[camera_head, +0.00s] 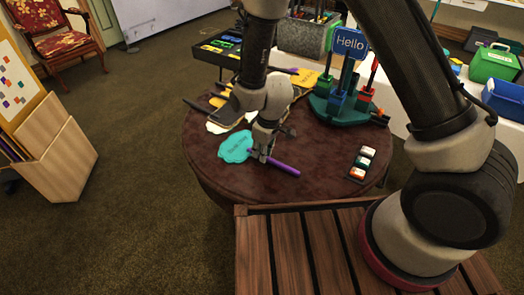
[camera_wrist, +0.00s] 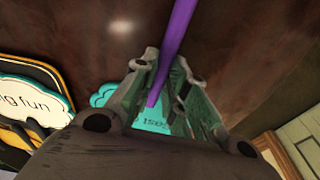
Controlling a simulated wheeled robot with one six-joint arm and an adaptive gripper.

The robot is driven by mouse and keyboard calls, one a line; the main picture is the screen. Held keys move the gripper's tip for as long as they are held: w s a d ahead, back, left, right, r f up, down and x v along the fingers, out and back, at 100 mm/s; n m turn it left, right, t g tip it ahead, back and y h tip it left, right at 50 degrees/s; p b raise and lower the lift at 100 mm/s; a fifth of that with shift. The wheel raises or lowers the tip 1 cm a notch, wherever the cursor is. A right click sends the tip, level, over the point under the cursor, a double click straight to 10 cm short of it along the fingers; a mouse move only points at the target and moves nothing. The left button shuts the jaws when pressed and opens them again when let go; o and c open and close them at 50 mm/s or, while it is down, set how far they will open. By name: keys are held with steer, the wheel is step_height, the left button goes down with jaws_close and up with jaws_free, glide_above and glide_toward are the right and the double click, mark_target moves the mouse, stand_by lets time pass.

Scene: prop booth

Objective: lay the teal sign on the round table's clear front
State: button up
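The teal sign (camera_head: 236,147) has a cloud-shaped face with dark lettering and a purple stick. It is over the left front part of the dark brown round table (camera_head: 225,178), face up, its stick pointing right. My gripper (camera_head: 263,155) is at the stick, just right of the face, with its fingers closed around it. In the wrist view the stick passes between the fingertips (camera_wrist: 163,72), and part of the teal face (camera_wrist: 152,118) shows behind them. I cannot tell whether the sign touches the tabletop.
A small block with several white-topped pieces (camera_head: 360,165) sits at the table's right front. A green stand (camera_head: 345,108) with a blue "Hello" sign (camera_head: 350,42) is behind. Other signs lie at the back left, including a white one (camera_wrist: 30,100).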

steer(key=o, duration=0.3)
step_height(320, 180, up, 12)
steer(key=s+d, duration=0.1)
steer(key=s+d+r+m+t, duration=0.15)
steer(key=d+r+m, duration=0.35)
steer(key=d+r, duration=1.25)
steer(key=s+d+r+m, duration=0.2)
steer(key=s+d+r, duration=0.1)
steer(key=s+d, duration=0.3)
steer(key=s+d+r+m+t+h, duration=0.1)
steer(key=s+d+r+m, duration=0.2)
steer(key=s+d, duration=0.4)
steer(key=shift+s+d+r, duration=0.25)
steer(key=shift+s+r, duration=0.55)
steer(key=shift+s, duration=0.35)
steer(key=shift+t, duration=0.25)
